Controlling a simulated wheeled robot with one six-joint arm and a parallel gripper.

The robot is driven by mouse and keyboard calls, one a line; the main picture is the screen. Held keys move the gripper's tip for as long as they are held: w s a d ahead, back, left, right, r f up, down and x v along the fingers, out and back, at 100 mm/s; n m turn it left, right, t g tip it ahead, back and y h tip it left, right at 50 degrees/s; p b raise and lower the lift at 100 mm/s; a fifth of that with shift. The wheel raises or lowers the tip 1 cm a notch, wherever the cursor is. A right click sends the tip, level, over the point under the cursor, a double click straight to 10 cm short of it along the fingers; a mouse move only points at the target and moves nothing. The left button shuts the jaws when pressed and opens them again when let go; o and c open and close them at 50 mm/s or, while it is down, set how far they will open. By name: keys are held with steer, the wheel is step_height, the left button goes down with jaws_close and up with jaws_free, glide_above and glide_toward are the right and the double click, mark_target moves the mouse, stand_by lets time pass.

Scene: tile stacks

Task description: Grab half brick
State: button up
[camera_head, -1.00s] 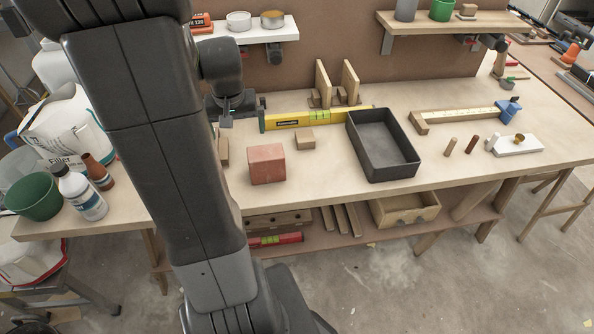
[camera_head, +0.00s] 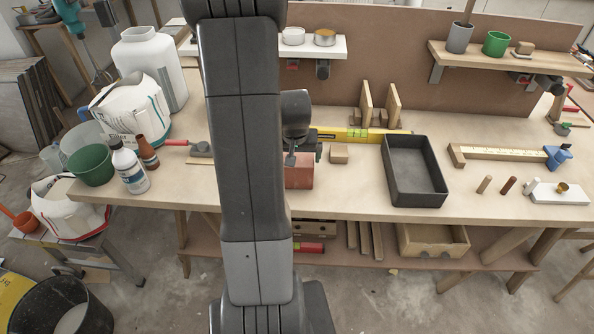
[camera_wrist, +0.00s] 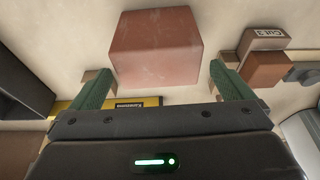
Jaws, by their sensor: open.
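The half brick is a reddish block (camera_head: 299,177) on the workbench, partly hidden behind my arm in the head view. In the wrist view the half brick (camera_wrist: 156,48) fills the top middle. My gripper (camera_wrist: 162,86) is open and empty, its two green-padded fingers spread wide. The brick appears just beyond the fingertips and roughly centred between them. In the head view my gripper (camera_head: 304,154) is above and at the back of the brick; whether it touches cannot be told.
A small wooden block (camera_head: 339,153) and a yellow spirit level (camera_head: 365,134) lie close behind the brick. A dark open tray (camera_head: 416,199) stands to the right. In the wrist view, a stamped block (camera_wrist: 268,38) and a brown block (camera_wrist: 265,69) lie right of the brick.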

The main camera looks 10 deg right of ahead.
mark_target(297, 162)
steer(key=shift+d+p+x, duration=0.2)
steer(key=shift+p+x, duration=0.4)
steer(key=shift+x, duration=2.1)
steer(key=shift+w, duration=0.15)
steer(key=shift+r, duration=0.1)
steer(key=shift+w, duration=0.1)
steer(key=c, duration=1.6)
steer(key=shift+r, duration=0.15)
